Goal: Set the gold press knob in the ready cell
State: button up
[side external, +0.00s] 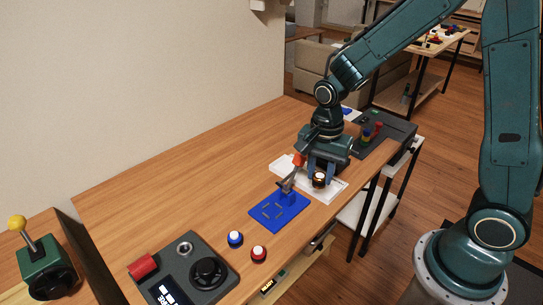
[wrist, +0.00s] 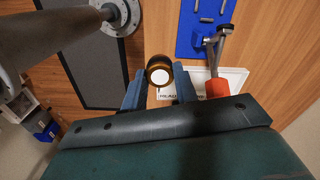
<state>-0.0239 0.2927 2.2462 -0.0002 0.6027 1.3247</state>
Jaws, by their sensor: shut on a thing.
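The gold press knob has a white round cap with a dark and gold rim. It shows in the side external view (side external: 319,180) and in the wrist view (wrist: 158,74). My gripper is shut on it, with a finger on each side, in the side external view (side external: 321,173) and the wrist view (wrist: 159,85). The knob is over or close to a white tray (side external: 333,192), which also shows in the wrist view (wrist: 233,77). Lettering on the tray is partly hidden by my gripper. I cannot tell whether the knob touches the tray.
A blue slotted board (side external: 265,212) and a red-handled lever (side external: 298,160) stand beside the tray. A blue knob (side external: 235,238) and a red knob (side external: 258,253) sit nearer the front. A dark panel (side external: 370,140) lies behind. The desk's left middle is clear.

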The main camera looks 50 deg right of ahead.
jog(key=w+d+r, duration=0.3)
jog(key=d+r, duration=0.6)
jog(key=shift+w+d, duration=0.25)
jog(key=shift+d, duration=0.1)
jog(key=shift+f, duration=0.1)
send_over(324, 191)
notch_tip(324, 191, down, 16)
jog(key=shift+f, duration=1.9)
jog(key=shift+f, duration=0.15)
jog(key=o, duration=0.8)
